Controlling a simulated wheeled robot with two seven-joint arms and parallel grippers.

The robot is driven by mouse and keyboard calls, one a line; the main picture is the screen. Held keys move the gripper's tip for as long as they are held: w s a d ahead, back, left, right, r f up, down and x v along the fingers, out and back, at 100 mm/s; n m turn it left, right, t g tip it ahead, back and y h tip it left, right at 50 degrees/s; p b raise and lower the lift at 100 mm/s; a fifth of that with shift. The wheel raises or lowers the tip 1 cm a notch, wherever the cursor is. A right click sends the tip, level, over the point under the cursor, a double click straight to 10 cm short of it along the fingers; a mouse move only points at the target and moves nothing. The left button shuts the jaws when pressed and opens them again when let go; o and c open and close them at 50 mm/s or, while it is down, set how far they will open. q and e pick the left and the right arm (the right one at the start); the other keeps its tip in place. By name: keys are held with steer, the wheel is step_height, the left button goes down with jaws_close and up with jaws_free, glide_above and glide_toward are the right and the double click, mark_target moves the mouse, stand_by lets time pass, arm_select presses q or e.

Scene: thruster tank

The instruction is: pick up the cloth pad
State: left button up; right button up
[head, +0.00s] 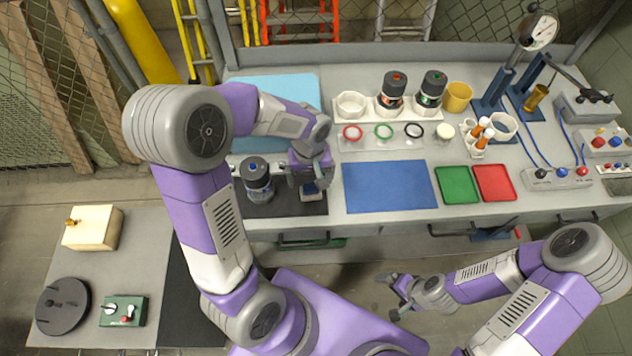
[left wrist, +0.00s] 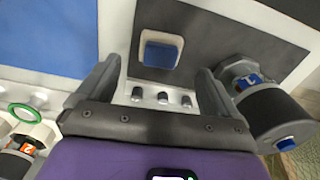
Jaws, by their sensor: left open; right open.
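A small blue square pad with a whitish border, which looks like the cloth pad (left wrist: 160,54), lies on a dark mat (left wrist: 225,40). In the head view the pad (head: 311,188) shows just below my left gripper. My left gripper (head: 309,178) is open and empty, pointing down over the mat. In the left wrist view its two fingers (left wrist: 160,70) stand apart on either side of the pad, and I see no contact. My right gripper (head: 388,296) is open and empty, in front of the bench and away from the pad.
A canister (left wrist: 265,105) marked 1 with a blue cap stands close beside the left gripper's finger. A blue mat (head: 390,187), a green tray (head: 457,185) and a red tray (head: 494,182) lie to the right. Rings (head: 383,131) and capped canisters (head: 392,90) stand behind.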

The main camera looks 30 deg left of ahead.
mark_target(311, 188)
arm_select(q)
steer(key=f, duration=0.3)
steer(key=f+b, duration=0.1)
steer(key=f, duration=0.1)
steer(key=shift+s+d, duration=0.15)
steer(key=shift+s, duration=0.25)
steer(key=shift+f, duration=0.5)
steer(key=shift+w, duration=0.1)
steer(key=c, duration=1.1)
steer(key=shift+r, duration=0.15)
steer(key=shift+c, duration=0.2)
